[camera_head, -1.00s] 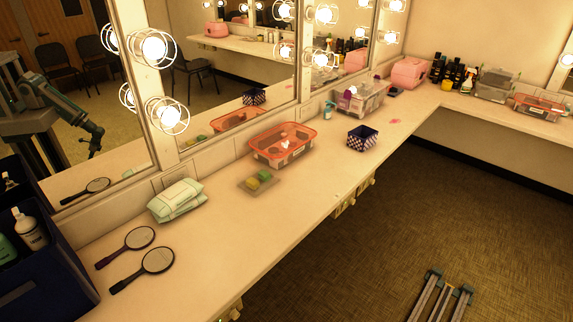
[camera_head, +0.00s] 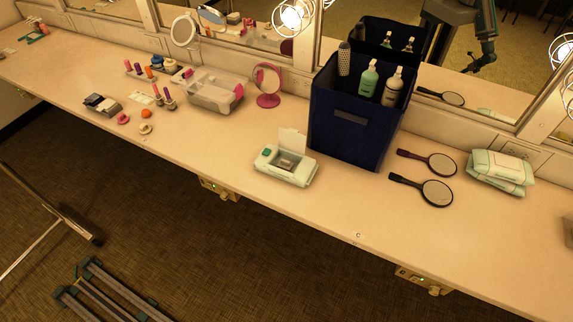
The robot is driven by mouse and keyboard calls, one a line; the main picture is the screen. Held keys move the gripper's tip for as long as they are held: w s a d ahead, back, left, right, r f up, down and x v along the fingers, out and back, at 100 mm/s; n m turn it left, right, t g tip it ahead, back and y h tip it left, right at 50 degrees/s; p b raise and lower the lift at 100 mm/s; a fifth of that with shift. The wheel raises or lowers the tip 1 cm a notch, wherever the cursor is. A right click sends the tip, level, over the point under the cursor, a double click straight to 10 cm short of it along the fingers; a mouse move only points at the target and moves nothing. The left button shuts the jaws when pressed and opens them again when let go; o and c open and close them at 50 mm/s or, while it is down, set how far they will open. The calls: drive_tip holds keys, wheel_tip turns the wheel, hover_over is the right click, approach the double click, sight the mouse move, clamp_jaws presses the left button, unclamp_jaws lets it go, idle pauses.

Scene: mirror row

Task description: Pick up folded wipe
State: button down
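I cannot make out a folded wipe for certain. A white and pale-green box (camera_head: 286,166) with a raised lid stands at the front of the counter in the middle; it looks like a wipe dispenser, and its inside is too small to read. Two pale-green soft packs (camera_head: 499,171) lie stacked at the right, by the mirror wall. My gripper (camera_head: 476,66) seems to show only as a small dark reflection in the mirror, at the end of my arm. Whether it is open or shut is too small to tell. Nothing of it is over the counter.
A tall navy bin (camera_head: 351,128) with bottles stands right behind the box. Two hand mirrors (camera_head: 434,192) lie to its right. A round pink mirror (camera_head: 267,85), a clear tub (camera_head: 208,92) and small cosmetics are at left. The counter's front right is mostly clear.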

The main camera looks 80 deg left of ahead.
drive_tip(key=c, duration=0.8)
unclamp_jaws()
drive_tip(key=shift+o, duration=0.2)
